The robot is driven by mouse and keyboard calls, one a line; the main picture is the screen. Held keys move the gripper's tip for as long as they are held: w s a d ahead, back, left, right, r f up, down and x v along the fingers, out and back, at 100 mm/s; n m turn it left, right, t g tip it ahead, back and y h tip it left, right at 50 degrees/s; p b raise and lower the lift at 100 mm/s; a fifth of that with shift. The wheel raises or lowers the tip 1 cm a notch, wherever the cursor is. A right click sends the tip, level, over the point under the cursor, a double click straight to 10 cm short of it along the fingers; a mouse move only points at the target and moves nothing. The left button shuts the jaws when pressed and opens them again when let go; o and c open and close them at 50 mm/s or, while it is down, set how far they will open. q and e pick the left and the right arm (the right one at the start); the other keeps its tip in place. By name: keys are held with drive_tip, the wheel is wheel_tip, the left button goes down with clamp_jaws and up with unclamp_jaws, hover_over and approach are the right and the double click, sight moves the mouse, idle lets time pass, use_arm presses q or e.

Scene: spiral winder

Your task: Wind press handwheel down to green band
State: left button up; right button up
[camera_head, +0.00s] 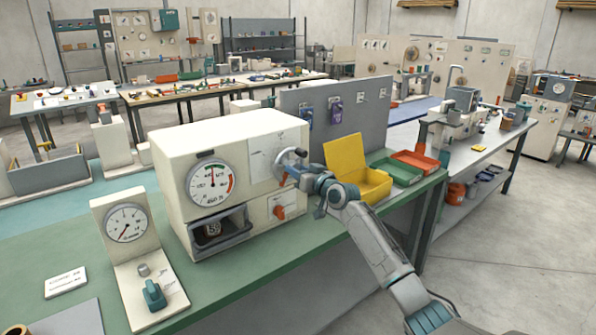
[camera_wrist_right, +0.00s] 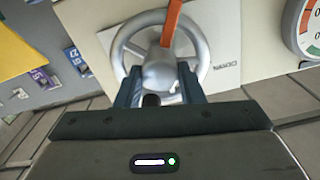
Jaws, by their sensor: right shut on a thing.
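The press (camera_head: 230,140) is a cream box on the green bench. Its handwheel (camera_head: 286,155) is a small grey wheel on the front face. The handwheel fills the upper middle of the right wrist view (camera_wrist_right: 203,45), with an orange strip (camera_wrist_right: 171,22) across it. My right gripper (camera_head: 297,171) is at the wheel; in the wrist view its fingers close around the grey handle piece in front of the wheel. My left gripper is out of view.
A second gauge stand (camera_head: 127,225) is left of the press. A yellow bin (camera_head: 357,165), a green tray (camera_head: 398,172) and an orange tray (camera_head: 416,162) sit right of it. A grey panel (camera_head: 335,100) rises behind. A DOWN label (camera_wrist_right: 227,60) is beside the wheel.

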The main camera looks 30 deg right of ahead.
drive_tip(key=o, duration=1)
drive_tip(key=shift+s+d+b, duration=0.2)
drive_tip(key=shift+s+b, duration=0.25)
drive_tip(key=shift+s, duration=2.25)
drive_tip(key=shift+s+d+b, duration=0.2)
drive_tip(key=shift+s+b, duration=0.2)
drive_tip(key=shift+s, duration=2.3)
